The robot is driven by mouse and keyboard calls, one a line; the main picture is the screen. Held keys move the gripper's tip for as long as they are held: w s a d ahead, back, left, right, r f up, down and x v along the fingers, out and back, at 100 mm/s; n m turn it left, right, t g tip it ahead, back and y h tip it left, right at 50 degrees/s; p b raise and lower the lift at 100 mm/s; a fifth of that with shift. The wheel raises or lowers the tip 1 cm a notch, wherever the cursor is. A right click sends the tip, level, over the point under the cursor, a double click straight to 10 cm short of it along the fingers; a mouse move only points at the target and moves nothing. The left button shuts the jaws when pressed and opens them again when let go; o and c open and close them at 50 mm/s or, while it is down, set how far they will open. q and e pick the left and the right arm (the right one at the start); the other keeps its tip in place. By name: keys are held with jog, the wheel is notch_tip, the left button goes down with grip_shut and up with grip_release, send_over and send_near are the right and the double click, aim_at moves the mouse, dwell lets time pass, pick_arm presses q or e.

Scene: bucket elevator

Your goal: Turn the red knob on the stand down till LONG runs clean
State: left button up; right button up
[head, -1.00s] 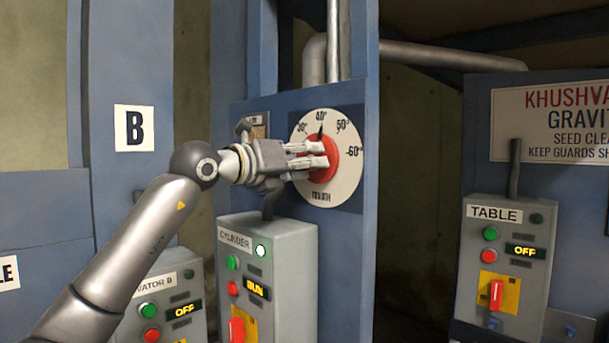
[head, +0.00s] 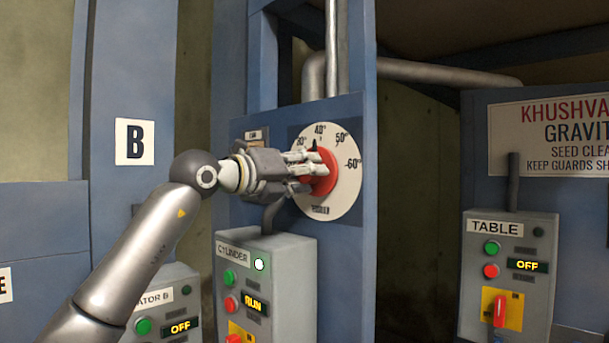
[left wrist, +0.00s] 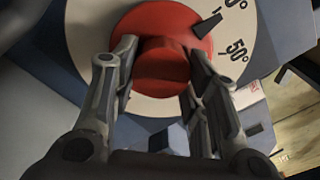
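The red knob (head: 324,172) sits on a round white dial (head: 346,196) marked from 30° to 60°, on a blue stand. Its black pointer (head: 315,146) is a little left of the 40° mark in the head view. My left gripper (head: 306,172) reaches the knob from the left. In the left wrist view, its two fingers (left wrist: 163,75) lie on either side of the knob's raised grip (left wrist: 163,62), close against it. The pointer also shows there (left wrist: 207,25). My right gripper is not in view. No LONG label or grain flow shows.
Below the dial is a grey CYLINDER box (head: 283,259) reading RUN, with a lit lamp. An elevator B box (head: 165,306) reading OFF stands lower left. A TABLE box (head: 508,262), also OFF, is at right. A dark gap lies between stand and TABLE box.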

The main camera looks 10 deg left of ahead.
pick_arm(q)
jog(key=o, duration=0.5)
jog(key=shift+c, duration=0.2)
jog(key=v, duration=1.2)
